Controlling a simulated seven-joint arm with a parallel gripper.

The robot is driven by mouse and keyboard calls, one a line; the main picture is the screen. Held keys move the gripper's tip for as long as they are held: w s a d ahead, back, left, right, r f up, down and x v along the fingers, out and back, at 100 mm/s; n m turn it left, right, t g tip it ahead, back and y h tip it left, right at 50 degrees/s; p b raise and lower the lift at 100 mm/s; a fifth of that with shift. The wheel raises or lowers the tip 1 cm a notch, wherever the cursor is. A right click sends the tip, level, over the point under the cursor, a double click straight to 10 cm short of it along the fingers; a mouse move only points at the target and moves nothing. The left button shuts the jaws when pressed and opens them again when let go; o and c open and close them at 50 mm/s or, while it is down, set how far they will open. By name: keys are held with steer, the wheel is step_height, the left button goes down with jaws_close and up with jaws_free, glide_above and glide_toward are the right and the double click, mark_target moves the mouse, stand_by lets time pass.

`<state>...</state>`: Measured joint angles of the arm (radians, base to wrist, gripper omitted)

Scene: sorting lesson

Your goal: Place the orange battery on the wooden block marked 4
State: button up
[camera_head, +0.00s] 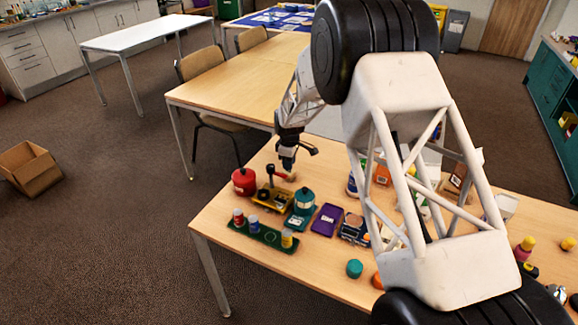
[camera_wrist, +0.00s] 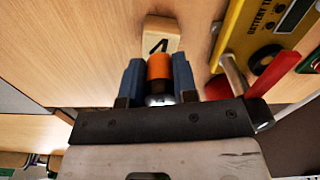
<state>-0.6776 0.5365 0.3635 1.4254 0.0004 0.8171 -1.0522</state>
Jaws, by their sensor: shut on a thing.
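The orange battery (camera_wrist: 159,67) is between the two blue-grey fingers of my gripper (camera_wrist: 158,76) in the wrist view; the fingers are shut on it. The wooden block (camera_wrist: 164,27), with a dark 4 on its face, lies on the table just beyond the battery, which overlaps its near edge in this view. I cannot tell whether they touch. In the head view my gripper (camera_head: 288,164) is low over the far left part of the table, and the battery cannot be made out there.
A yellow battery tester (camera_wrist: 262,35) stands close to the right of the block. My arm hides much of the right side.

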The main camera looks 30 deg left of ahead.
steer(key=shift+f, duration=0.85)
steer(key=shift+f, duration=0.1)
steer(key=o, duration=0.9)
step_height(320, 180, up, 12)
steer(key=shift+r, duration=0.1)
stand_by(0.4)
stand_by(0.4)
